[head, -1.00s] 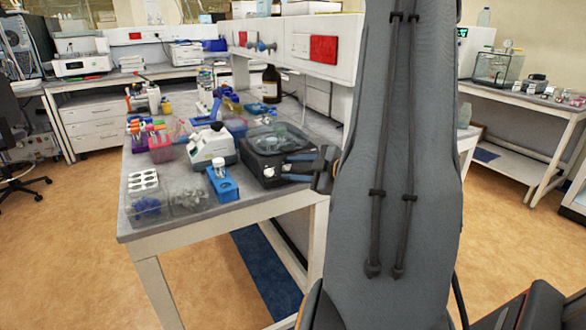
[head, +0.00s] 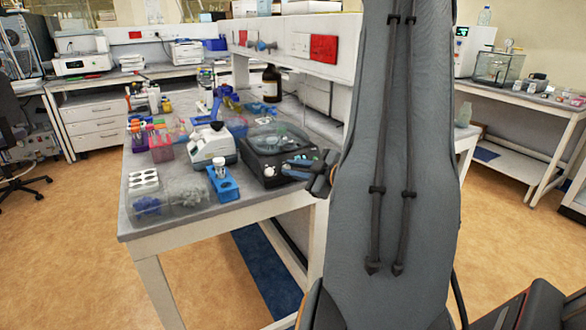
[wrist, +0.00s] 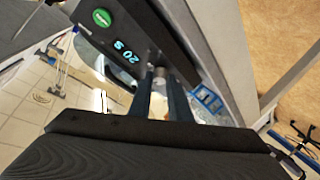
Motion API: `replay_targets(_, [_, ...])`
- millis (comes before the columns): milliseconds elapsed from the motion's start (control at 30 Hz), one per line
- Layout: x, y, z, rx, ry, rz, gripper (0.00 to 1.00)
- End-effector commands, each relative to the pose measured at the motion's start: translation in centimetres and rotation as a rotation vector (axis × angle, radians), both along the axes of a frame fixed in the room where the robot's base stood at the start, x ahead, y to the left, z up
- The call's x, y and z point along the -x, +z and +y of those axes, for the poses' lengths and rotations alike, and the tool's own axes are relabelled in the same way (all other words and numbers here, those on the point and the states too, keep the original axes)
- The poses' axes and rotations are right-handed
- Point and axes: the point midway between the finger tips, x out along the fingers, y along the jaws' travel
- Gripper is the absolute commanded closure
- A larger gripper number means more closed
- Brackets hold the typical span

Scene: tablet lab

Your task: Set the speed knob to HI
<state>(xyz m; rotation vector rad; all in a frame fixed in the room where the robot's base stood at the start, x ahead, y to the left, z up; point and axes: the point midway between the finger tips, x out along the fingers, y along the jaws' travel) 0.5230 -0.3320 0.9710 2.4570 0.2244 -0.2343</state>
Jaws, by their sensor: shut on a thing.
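A black benchtop device with a clear domed lid (head: 280,140) stands at the bench's front right edge. A pale knob (head: 269,171) shows on its front face. In the wrist view its front panel (wrist: 135,30) carries a green button (wrist: 102,17) and a lit display (wrist: 126,50) that seems to read 20 S. My gripper (head: 288,168) is at this front face; it also shows in the wrist view (wrist: 162,75). Its fingers are shut on a grey knob (wrist: 158,62) of the panel. The knob's markings and setting are hidden or too small to read.
Left of the device are a blue tube rack (head: 224,190), a white instrument (head: 210,150) and clear bins (head: 183,196). A brown bottle (head: 271,84) stands behind. The bench's front edge (head: 215,215) lies just below; open floor is in front.

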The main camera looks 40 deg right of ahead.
Motion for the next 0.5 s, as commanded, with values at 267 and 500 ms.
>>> replay_targets(267, [0.00,-0.09,0.40,-0.197,-0.150,-0.048,1.00])
replay_targets(500, [-0.01,-0.14,0.63,-0.373,-0.288,-0.092,1.00])
